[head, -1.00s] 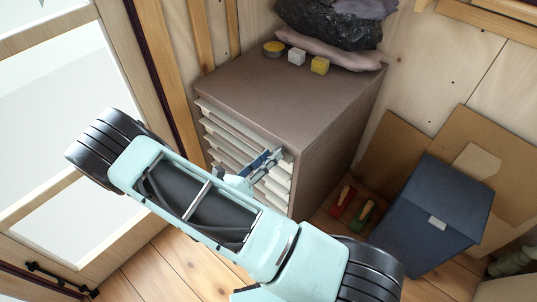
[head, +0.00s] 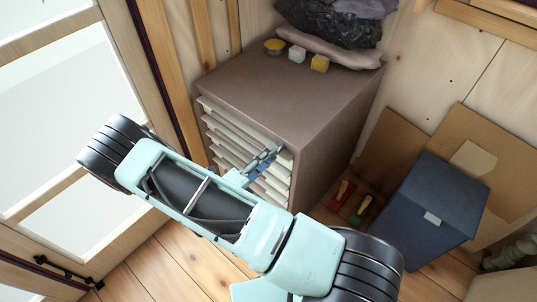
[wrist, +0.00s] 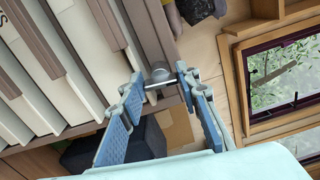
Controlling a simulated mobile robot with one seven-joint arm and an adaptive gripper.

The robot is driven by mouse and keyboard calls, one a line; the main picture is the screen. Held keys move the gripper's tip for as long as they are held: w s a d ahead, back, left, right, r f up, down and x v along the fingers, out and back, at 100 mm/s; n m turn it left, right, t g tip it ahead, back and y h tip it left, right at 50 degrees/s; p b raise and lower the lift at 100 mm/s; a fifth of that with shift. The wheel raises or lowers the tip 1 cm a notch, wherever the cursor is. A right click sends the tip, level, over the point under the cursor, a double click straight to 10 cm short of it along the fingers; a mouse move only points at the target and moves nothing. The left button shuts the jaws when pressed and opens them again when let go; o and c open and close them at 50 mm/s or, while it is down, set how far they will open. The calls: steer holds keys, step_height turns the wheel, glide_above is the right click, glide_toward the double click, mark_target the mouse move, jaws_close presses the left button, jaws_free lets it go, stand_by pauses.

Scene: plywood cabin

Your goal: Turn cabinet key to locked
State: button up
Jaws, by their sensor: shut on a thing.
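The brown cabinet (head: 300,85) with several pale drawers stands against the wall. My gripper (head: 268,156) is at the upper right edge of its drawer front. In the wrist view my gripper (wrist: 160,82) has its blue-padded fingers on either side of a small grey metal key (wrist: 158,74) on the cabinet's frame, and is shut on it. The key is small here, and its exact turn angle cannot be told. In the head view the fingers hide the key.
A yellow tin (head: 274,46), a pale cube (head: 297,54), a yellow cube (head: 320,63) and dark bags (head: 340,25) sit on the cabinet. A blue box (head: 430,210) and red and green tools (head: 352,200) are on the floor at right. A glazed door (head: 50,100) is at left.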

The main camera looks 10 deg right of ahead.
steer(key=shift+n, duration=0.6)
steer(key=o, duration=1.2)
steer(key=shift+c, duration=0.2)
steer(key=v, duration=1.2)
